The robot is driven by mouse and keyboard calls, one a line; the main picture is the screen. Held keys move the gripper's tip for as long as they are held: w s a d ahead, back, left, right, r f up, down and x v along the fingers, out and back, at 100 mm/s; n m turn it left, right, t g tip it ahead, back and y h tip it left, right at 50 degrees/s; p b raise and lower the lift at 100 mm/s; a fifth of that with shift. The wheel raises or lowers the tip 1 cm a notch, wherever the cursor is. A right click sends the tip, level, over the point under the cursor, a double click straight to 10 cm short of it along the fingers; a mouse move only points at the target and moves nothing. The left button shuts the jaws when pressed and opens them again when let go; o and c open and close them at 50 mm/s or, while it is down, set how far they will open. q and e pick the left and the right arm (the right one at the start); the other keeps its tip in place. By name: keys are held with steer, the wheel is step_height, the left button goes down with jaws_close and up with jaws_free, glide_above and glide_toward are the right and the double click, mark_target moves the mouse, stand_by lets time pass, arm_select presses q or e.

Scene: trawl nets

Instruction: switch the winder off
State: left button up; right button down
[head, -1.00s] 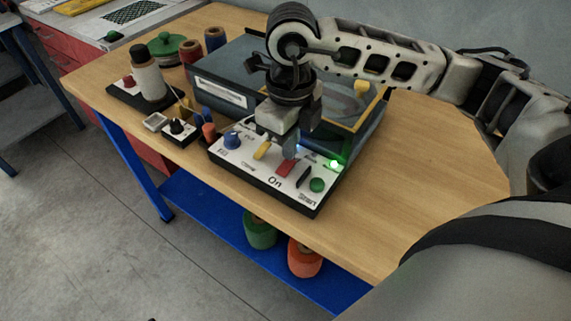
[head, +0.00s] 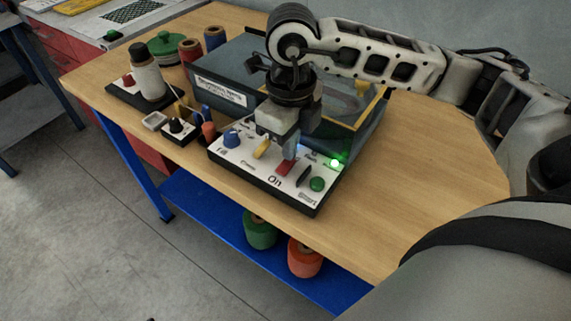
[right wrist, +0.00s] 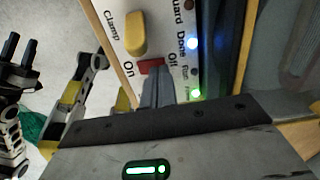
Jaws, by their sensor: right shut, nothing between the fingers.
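The winder is a blue-grey box (head: 235,62) on a wooden bench, with a white control panel (head: 247,166) along its front. A red rocker switch (head: 285,168) sits on the panel, and it also shows in the right wrist view (right wrist: 151,66) between the labels On and Off. My right gripper (head: 290,153) is shut and empty, pointing down over the panel. Its fingertips (right wrist: 157,82) are right beside the red switch on its Off side; I cannot tell whether they touch. A green lamp (head: 334,163) is lit, and a blue-white lamp (right wrist: 193,43) glows.
Close to the fingers are a yellow clamp lever (head: 263,149), a green button (head: 316,184) and a blue knob (head: 231,138). A small black-knob box (head: 178,131) and a white spool (head: 149,80) stand to the left. The bench's right side (head: 425,170) is clear.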

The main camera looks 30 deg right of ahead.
steer(key=shift+f+b, duration=0.7)
steer(key=shift+f, duration=0.1)
steer(key=shift+r, duration=0.1)
steer(key=shift+r+p, duration=2.3)
steer(key=shift+r, duration=1.25)
steer(key=shift+f, duration=0.1)
